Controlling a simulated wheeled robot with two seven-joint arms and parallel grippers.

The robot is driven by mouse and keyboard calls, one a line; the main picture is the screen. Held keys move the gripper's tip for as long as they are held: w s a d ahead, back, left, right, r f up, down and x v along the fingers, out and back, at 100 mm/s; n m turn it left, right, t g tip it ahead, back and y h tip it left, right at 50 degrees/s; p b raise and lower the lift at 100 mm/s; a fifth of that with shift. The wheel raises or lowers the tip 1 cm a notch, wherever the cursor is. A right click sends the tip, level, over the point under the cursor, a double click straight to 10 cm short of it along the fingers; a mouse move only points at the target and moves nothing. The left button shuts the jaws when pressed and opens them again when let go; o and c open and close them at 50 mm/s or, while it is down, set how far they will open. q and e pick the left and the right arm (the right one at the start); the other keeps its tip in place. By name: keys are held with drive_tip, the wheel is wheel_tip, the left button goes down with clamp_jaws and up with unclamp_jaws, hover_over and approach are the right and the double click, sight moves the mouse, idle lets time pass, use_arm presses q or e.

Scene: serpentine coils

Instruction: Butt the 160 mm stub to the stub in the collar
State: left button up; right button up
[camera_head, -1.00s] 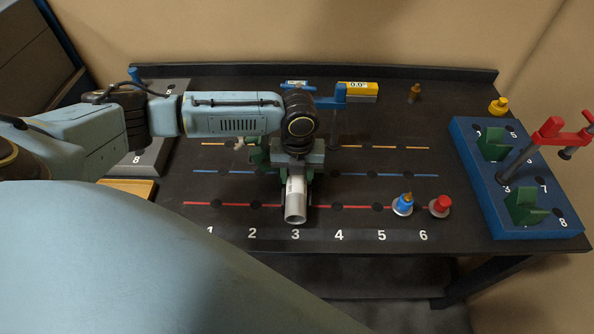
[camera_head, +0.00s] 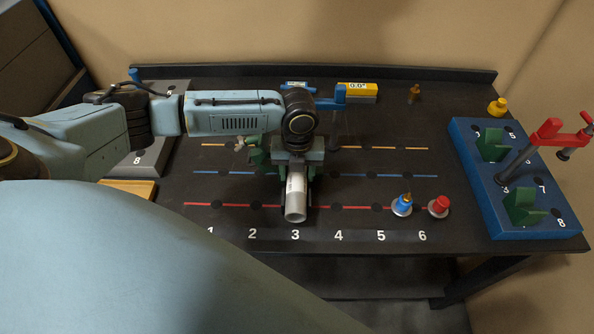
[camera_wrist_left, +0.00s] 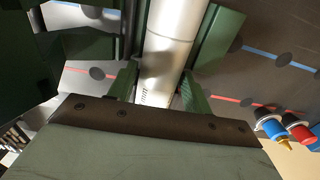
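A grey-white tube stub (camera_head: 295,205) with a printed label lies under my left gripper at mark 3, its open end towards the front edge. My left gripper (camera_head: 297,180) points down over the stub, a green finger on each side. In the left wrist view the stub (camera_wrist_left: 168,50) runs between the fingers (camera_wrist_left: 162,85). Whether they press on it or stand slightly apart is unclear. A green fixture (camera_head: 258,150) with a small grey handle stands just left of the gripper, partly hidden. The collar, a second stub and any joint are not clearly visible. My right gripper is not in view.
A blue-capped piece (camera_head: 402,205) and a red-capped piece (camera_head: 439,206) stand at the front right. A blue rack (camera_head: 490,195) holds green blocks and a red clamp (camera_head: 560,133). A yellow 0.0° gauge (camera_head: 358,88) stands behind. The middle right is mostly clear.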

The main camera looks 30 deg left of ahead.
use_arm(q)
drive_tip(key=o, duration=0.3)
drive_tip(key=shift+o, duration=0.2)
drive_tip(key=shift+f, duration=0.1)
drive_tip(key=shift+s+a, duration=0.1)
drive_tip(key=shift+s, duration=0.05)
wheel_tip(320, 180, up, 14)
drive_tip(key=shift+w+d+f+p, duration=0.2)
drive_tip(key=shift+d+p, duration=0.15)
